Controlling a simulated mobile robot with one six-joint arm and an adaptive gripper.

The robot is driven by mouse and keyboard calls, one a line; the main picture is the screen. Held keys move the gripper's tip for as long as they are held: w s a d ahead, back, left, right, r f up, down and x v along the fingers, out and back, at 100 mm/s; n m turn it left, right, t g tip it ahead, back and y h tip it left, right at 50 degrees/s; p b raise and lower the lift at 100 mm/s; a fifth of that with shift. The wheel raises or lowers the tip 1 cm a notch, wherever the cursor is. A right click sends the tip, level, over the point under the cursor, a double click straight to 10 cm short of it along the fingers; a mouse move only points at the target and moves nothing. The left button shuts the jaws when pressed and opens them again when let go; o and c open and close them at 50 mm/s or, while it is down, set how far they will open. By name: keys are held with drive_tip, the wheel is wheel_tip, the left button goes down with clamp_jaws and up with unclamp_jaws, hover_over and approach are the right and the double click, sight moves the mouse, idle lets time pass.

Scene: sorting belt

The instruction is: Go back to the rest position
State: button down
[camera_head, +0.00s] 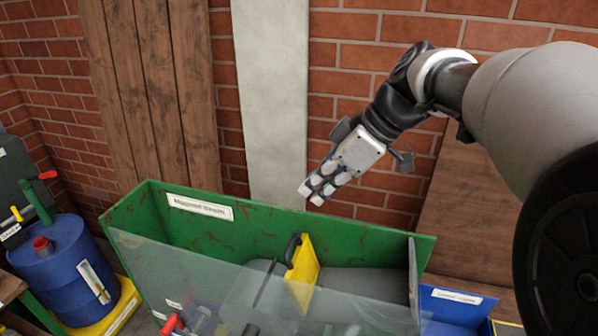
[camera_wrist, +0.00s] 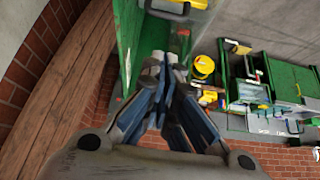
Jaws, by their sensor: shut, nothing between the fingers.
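My gripper (camera_head: 318,189) is shut and empty in the head view. It is held in the air above the back rim of a green bin (camera_head: 225,222), in front of the brick wall, with its fingers pointing down and left. In the wrist view the fingertips of my gripper (camera_wrist: 163,58) are together at the middle of the picture, with nothing between them. The green bin's wall (camera_wrist: 127,45) shows just beyond and left of the fingers there.
A yellow divider (camera_head: 302,272) with a black handle stands in the green bin, behind a clear front panel. A blue drum (camera_head: 68,268) stands at the left, and a blue bin (camera_head: 455,306) at the lower right. Brick wall and wooden boards (camera_head: 150,95) are close behind.

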drive_tip(key=s+d+f+m+t+h+b, duration=0.1)
drive_tip(key=s+d+f+m+h+b, duration=0.2)
drive_tip(key=s+f+m+b, duration=0.3)
drive_tip(key=s+d+f+m+t+h+b, duration=0.1)
drive_tip(key=s+d+f+m+h+b, duration=0.2)
drive_tip(key=s+f, duration=1.3)
drive_tip(key=s+d+m+b, duration=0.1)
drive_tip(key=m+b, duration=0.2)
drive_tip(key=m, duration=0.1)
drive_tip(key=shift+s+d+f+m, duration=0.15)
drive_tip(key=shift+d+f+m, duration=0.05)
drive_tip(key=shift+d+m, duration=0.2)
drive_tip(key=c, duration=2.3)
unclamp_jaws()
